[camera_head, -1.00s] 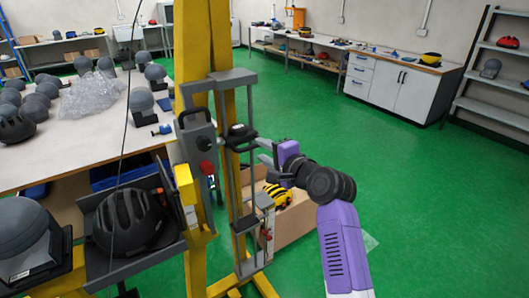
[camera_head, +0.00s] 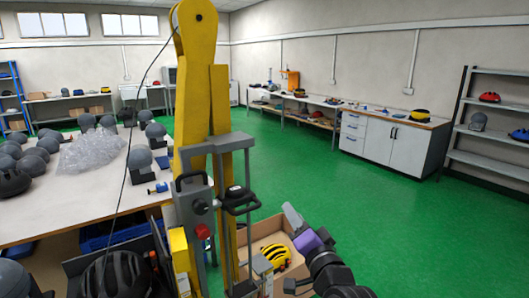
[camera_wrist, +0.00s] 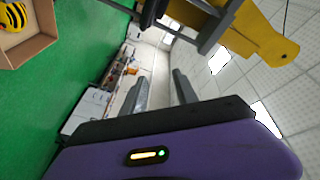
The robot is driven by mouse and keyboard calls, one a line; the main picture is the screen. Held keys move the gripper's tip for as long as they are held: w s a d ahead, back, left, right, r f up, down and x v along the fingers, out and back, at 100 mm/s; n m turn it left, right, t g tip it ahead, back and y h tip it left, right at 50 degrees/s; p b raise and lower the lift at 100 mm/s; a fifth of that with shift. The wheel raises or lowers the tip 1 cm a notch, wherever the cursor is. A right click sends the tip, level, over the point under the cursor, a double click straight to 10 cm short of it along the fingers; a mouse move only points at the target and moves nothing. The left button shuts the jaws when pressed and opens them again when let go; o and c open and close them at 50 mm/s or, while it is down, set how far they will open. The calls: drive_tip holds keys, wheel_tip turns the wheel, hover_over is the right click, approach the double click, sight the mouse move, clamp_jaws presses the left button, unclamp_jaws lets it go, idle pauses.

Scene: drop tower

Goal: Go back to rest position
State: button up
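My gripper (camera_head: 303,240) is at the lower right of the head view, in front of the cardboard box and right of the yellow drop tower (camera_head: 220,125). In the wrist view my gripper (camera_wrist: 159,80) shows its two grey fingers apart with nothing held between them. The purple gripper body fills the bottom of that view. The fingers point toward the far wall and benches, clear of the tower.
A cardboard box (camera_head: 258,235) with a yellow-and-black helmet (camera_head: 276,256) stands beside the tower. A table (camera_head: 120,185) with grey headforms is at the left. A white cabinet (camera_head: 385,145) and grey shelves (camera_head: 485,130) stand at the right. Green floor between is open.

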drive_tip(key=s+d+f+n+h, duration=0.1)
drive_tip(key=s+d+f+n, duration=0.2)
drive_tip(key=s, duration=0.5)
drive_tip(key=s+d+f+t+h, duration=0.1)
drive_tip(key=s+d+f, duration=0.25)
drive_tip(key=s, duration=0.35)
drive_tip(key=s+d+f+n+h, duration=0.1)
drive_tip(key=s+d+f+n, duration=0.2)
drive_tip(key=s, duration=0.5)
drive_tip(key=s+d+f+g+h, duration=0.1)
drive_tip(key=s+f+g, duration=0.1)
drive_tip(key=s, duration=1.4)
drive_tip(key=s+d+f+n+g+h, duration=0.1)
drive_tip(key=s+d+f+g, duration=0.1)
drive_tip(key=s, duration=1.3)
drive_tip(key=shift+s+f+b, duration=0.35)
drive_tip(key=shift+f+b, duration=0.1)
drive_tip(key=shift+f, duration=0.25)
